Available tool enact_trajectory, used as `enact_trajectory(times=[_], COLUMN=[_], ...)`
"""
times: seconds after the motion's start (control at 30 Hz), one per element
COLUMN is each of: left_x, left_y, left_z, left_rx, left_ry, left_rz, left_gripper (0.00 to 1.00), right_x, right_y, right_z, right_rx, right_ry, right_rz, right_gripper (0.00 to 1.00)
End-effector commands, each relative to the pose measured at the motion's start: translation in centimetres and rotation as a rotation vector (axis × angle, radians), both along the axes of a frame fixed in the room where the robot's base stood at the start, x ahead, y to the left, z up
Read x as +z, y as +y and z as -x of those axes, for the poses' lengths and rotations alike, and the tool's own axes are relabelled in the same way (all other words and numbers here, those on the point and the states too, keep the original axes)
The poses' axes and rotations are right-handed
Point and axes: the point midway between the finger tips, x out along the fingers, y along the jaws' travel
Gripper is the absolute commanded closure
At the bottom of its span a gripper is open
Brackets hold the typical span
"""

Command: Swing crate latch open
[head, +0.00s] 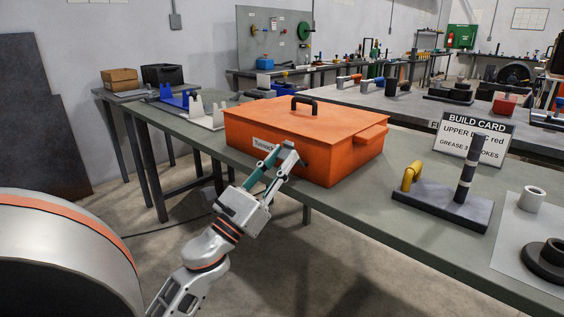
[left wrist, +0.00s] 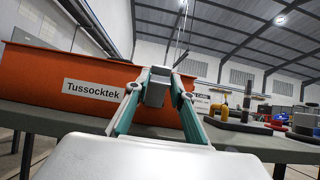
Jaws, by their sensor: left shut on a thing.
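The orange crate (head: 305,130) sits on the table with its lid down and a black handle (head: 304,105) on top. Its front carries a white Tussocktek label, clear in the left wrist view (left wrist: 91,88). My left gripper (head: 281,153) is at the crate's front face, just right of the label. In the left wrist view its fingers (left wrist: 157,90) are closed on a small dark grey block, the crate latch (left wrist: 156,92). The fingers hide most of the latch in the head view, and I cannot tell how far it is swung. My right gripper is not in view.
On the grey-green table (head: 370,195), a dark stand (head: 440,204) with a yellow hook and upright post is right of the crate. Behind it is a build card (head: 472,138). White and blue brackets (head: 203,113) lie left of the crate. A large drum (head: 65,255) fills the lower left.

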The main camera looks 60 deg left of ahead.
Motion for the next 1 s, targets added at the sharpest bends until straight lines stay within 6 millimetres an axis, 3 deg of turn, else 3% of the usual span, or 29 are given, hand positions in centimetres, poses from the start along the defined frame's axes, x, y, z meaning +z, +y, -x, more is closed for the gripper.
enact_trajectory(times=[0.07,0.1,0.17,0.63,1.0], left_x=[0.0,0.1,0.1,0.6,4.4], left_y=[0.0,0.0,0.0,0.0,-0.1], left_z=[0.0,0.0,0.0,0.0,0.0], left_rx=[0.0,0.0,0.0,0.0,-0.002], left_ry=[-0.001,-0.001,-0.001,0.0,0.001], left_rz=[0.0,0.0,0.0,-0.004,-0.007], left_gripper=[1.0,0.74,0.6,0.6,0.6], right_x=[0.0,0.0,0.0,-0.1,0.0], right_y=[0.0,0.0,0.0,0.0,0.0], right_z=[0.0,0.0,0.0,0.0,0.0], right_rx=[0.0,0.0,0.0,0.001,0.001], right_ry=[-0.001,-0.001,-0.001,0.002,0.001], right_rz=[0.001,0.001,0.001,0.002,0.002], right_gripper=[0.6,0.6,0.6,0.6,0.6])
